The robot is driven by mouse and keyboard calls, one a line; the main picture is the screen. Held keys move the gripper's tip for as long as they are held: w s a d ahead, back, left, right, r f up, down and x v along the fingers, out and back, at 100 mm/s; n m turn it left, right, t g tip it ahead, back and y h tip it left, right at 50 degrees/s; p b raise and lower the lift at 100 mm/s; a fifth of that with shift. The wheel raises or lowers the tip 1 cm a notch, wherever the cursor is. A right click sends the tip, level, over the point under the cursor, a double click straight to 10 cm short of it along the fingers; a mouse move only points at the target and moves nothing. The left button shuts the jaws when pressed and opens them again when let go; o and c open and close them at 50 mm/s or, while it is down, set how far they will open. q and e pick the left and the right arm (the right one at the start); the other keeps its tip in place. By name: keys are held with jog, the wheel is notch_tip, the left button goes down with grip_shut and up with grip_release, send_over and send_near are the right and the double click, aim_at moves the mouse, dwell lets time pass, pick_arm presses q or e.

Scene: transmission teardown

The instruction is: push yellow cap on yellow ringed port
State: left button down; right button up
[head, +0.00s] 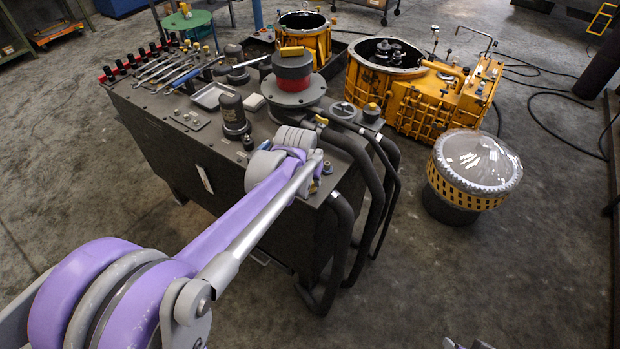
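The dark workbench (185,155) carries several fittings. A small yellow cap-like piece (372,106) sits on a dark round fitting at the bench's right corner. Another small yellow piece (321,120) shows beside the flanged base of the red and black cylinder (293,70). I cannot tell which is the task's cap, and no yellow ringed port can be made out for certain. My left arm reaches over the bench's front right edge; its wrist hides most of the gripper, near a small blue-topped fitting (327,167). Only small grey tips of my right arm show at the bottom edge.
Several wrenches (165,68), a white tray (211,95) and dark cylinders (232,112) stand on the bench. Thick black hoses (375,185) hang off its right side. Yellow housings (425,105) and a plastic-covered gear drum (472,165) stand behind and right. Front floor is clear.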

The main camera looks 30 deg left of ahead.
pick_arm(q)
jog(key=shift+c, duration=2.3)
grip_release()
jog(key=shift+r, duration=0.1)
pick_arm(e)
jog(key=shift+r, duration=0.1)
pick_arm(q)
jog(key=shift+r+p, duration=1)
jog(key=shift+r, duration=0.4)
pick_arm(e)
jog(key=shift+w+r, duration=0.2)
jog(key=shift+r, duration=0.35)
jog(key=shift+w+r, duration=0.15)
jog(key=shift+r, duration=0.4)
pick_arm(q)
jog(key=shift+r, duration=0.25)
notch_tip(320, 180, up, 5)
jog(key=p, duration=0.3)
jog(key=shift+r, duration=0.2)
pick_arm(e)
jog(key=shift+t, duration=0.3)
jog(key=r, duration=0.1)
jog(key=w+r, duration=0.1)
jog(key=r, duration=0.2)
jog(key=shift+w+r, duration=0.35)
jog(key=shift+w, duration=0.05)
